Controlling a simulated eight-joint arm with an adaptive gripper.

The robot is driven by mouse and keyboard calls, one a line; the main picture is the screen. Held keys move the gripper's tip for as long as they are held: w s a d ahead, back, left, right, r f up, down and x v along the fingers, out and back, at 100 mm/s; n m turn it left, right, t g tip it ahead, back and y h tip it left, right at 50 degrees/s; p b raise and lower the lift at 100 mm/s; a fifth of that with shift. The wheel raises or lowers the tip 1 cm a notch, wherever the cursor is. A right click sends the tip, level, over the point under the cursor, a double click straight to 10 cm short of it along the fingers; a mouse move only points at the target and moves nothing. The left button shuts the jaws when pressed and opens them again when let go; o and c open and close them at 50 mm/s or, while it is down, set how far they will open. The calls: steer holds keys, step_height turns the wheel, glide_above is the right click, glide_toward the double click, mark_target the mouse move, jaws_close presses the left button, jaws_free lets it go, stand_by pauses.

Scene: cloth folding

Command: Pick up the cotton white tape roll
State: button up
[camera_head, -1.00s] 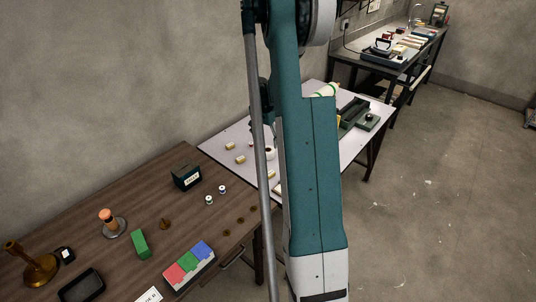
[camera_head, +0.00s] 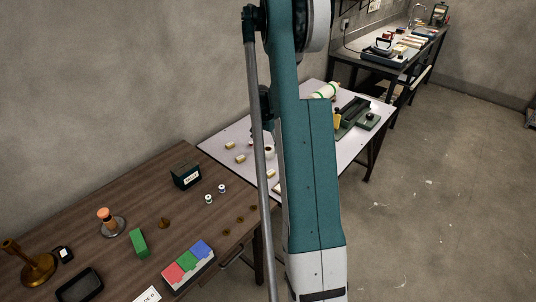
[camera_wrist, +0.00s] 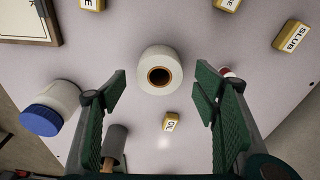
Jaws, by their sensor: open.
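The white tape roll (camera_wrist: 159,53) lies flat on a pale table in the wrist view, with a brown core around a dark hole. My gripper (camera_wrist: 160,95) is open, and its two green ribbed fingers stand apart to the left and right of the roll, nearer the bottom of the picture. Neither finger appears to touch the roll, and nothing is between them in grip.
A jar with a blue lid (camera_wrist: 40,121) stands left of the left finger. A grey cylinder (camera_wrist: 113,141) and a small labelled yellow block (camera_wrist: 171,122) are below the roll. A red-and-white item (camera_wrist: 226,72) is partly hidden by the right finger. Yellow labelled blocks (camera_wrist: 292,36) lie farther off.

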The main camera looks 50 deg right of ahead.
mark_target(268, 149)
steer(key=shift+d+f+b, duration=0.15)
steer(key=shift+f+b, duration=0.05)
steer(key=shift+f, duration=0.6)
steer(key=shift+d+f+b, duration=0.1)
steer(key=shift+f+b, duration=0.05)
steer(key=shift+f, duration=0.65)
steer(key=shift+c, duration=0.3)
steer(key=c, duration=0.9)
